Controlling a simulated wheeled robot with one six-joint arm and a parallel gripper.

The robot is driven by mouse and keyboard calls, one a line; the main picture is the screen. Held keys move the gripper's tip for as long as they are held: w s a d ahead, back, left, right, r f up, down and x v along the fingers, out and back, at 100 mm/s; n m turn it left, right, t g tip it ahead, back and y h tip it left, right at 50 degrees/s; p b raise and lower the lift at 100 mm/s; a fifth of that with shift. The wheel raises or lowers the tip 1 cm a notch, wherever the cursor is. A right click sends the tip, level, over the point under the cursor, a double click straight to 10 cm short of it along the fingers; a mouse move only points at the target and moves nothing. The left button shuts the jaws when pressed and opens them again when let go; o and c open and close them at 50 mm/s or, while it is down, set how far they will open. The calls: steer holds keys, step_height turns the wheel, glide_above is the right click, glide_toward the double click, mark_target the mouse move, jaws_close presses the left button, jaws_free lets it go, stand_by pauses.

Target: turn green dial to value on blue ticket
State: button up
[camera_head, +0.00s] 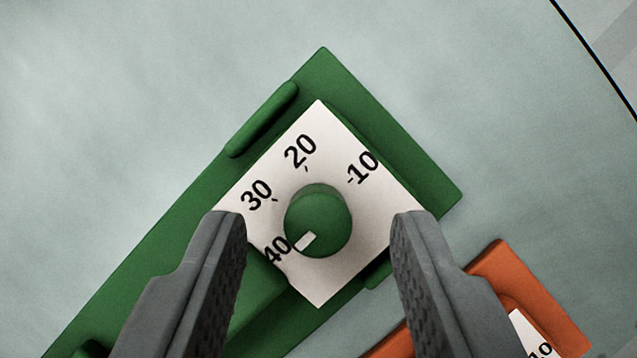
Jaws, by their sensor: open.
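The green dial (318,213) is a round knob on a white plate (320,130) marked 10, 20, 30 and 40. Its white pointer mark points to the lower left, at the 40. The plate sits on a green housing (400,150) that lies diagonally in the picture. My gripper (318,228) is open, with one grey finger on each side of the dial. Clear gaps show between the fingers and the knob. The left finger hides part of the housing near the 40. No blue ticket is in view.
An orange housing (520,280) with a white plate, partly showing a 10, is at the lower right, partly behind the right finger. The pale grey surface (130,110) is bare at upper left. A dark edge line (597,60) crosses the upper right corner.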

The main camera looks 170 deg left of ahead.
steer(key=shift+w+f, duration=0.2)
steer(key=shift+f, duration=0.2)
jaws_close()
steer(key=shift+m, duration=0.3)
steer(key=m, duration=0.1)
steer(key=m+h, duration=0.1)
steer(key=m, duration=0.1)
steer(key=m+h, duration=0.1)
steer(key=m, duration=0.1)
steer(key=shift+w+a+g, duration=0.1)
steer(key=shift+a+g, duration=0.15)
steer(key=shift+g, duration=0.15)
steer(key=m+g, duration=0.1)
steer(key=m, duration=0.2)
steer(key=m+h, duration=0.1)
steer(key=m, duration=0.2)
steer(key=shift+w+a+g+h, duration=0.15)
steer(key=shift+g+h, duration=0.15)
steer(key=shift+g, duration=0.1)
